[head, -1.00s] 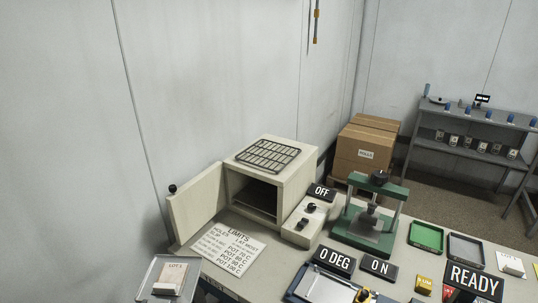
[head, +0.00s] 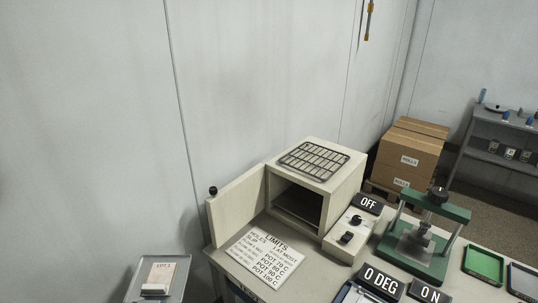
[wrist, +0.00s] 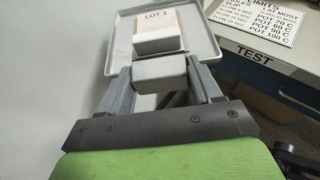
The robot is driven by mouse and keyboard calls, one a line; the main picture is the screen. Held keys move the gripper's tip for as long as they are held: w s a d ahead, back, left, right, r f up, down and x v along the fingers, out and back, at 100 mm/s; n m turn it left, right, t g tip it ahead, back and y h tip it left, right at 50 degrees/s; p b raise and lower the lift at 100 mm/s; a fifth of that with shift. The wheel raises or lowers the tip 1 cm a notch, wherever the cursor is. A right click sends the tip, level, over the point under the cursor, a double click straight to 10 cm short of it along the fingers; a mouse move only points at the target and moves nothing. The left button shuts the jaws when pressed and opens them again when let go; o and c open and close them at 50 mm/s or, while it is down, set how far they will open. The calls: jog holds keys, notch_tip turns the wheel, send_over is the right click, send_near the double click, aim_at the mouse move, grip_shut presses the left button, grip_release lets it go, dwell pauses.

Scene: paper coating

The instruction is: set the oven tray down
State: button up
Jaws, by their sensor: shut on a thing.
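The oven tray (head: 178,290) is a shallow grey tray with a raised rim, at the bottom left in the head view. In the wrist view the tray (wrist: 207,38) reaches away from my gripper (wrist: 163,78). My gripper is shut on a pale block at the tray's near end, which seems to be its handle. A card marked LOT 1 (head: 166,270) lies in the tray, with a small white block (wrist: 158,42) on its near part. The tray looks roughly level and held up, left of the bench. My gripper is outside the head view.
The oven (head: 316,185) stands on the bench with its door (head: 238,208) open to the left and a wire rack (head: 313,160) on top. A limits sheet (head: 265,256) lies before it. A green press (head: 425,235) stands to the right. The bench edge (wrist: 255,62) is close right of the tray.

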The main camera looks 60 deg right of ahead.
jog(key=shift+w+r+p, duration=0.35)
jog(key=shift+w+p, duration=0.1)
jog(key=shift+w, duration=0.1)
jog(key=shift+s+r+p, duration=0.15)
jog(key=shift+r+p, duration=2.1)
jog(key=shift+r, duration=0.05)
jog(key=shift+s+r+p, duration=0.15)
jog(key=shift+r+p, duration=2.1)
jog(key=shift+a+r, duration=0.1)
jog(key=shift+r, duration=0.05)
